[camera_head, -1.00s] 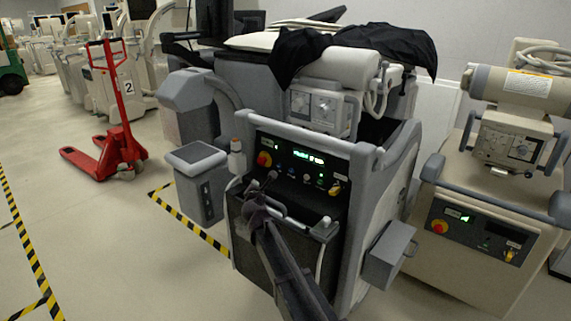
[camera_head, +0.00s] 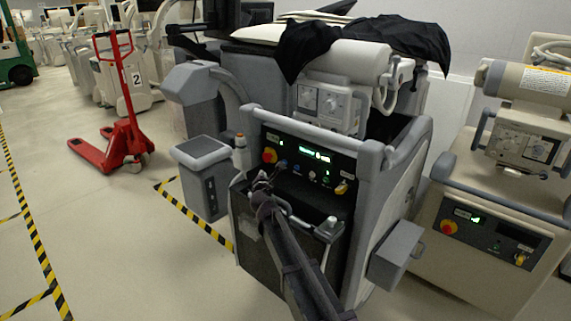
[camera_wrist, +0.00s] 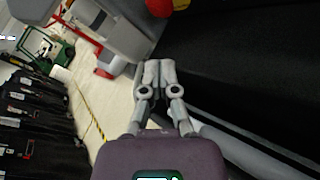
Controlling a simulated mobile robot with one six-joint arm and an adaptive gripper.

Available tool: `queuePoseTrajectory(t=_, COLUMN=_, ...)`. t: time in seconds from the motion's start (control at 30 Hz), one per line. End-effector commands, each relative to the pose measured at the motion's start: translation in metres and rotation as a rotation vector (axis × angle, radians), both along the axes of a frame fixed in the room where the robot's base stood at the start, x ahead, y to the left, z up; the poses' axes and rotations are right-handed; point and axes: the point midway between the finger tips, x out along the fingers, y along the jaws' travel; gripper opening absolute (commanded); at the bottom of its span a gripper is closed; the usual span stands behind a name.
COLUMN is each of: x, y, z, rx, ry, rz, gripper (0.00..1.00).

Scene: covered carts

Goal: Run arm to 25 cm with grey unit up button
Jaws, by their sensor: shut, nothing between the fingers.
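The grey unit (camera_head: 378,185) stands in the middle of the head view, with a black control panel (camera_head: 335,168) on its front. The panel carries a red knob on yellow (camera_head: 269,155), a lit green display (camera_head: 314,153), a yellow key switch (camera_head: 341,187) and a row of small buttons (camera_head: 296,168). Which button is the up button is too small to read. My gripper (camera_head: 268,178) is shut and empty, just in front of and below the panel's left part. In the wrist view my gripper (camera_wrist: 155,68) shows its fingertips together, apart from any button.
A beige unit (camera_head: 470,260) with its own panel stands at the right. A red pallet jack (camera_head: 120,140) stands at the left.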

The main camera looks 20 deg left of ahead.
Motion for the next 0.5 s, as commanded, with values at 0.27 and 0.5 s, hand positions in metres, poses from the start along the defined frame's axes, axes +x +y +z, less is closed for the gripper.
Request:
queuePoseTrajectory(t=0.27, x=0.021, y=-0.008, z=0.0, rx=0.001, ry=0.0, rz=-0.002, gripper=0.0)
queuePoseTrajectory(t=0.5, x=0.045, y=-0.018, z=0.0, rx=0.001, ry=0.0, rz=-0.002, gripper=0.0)
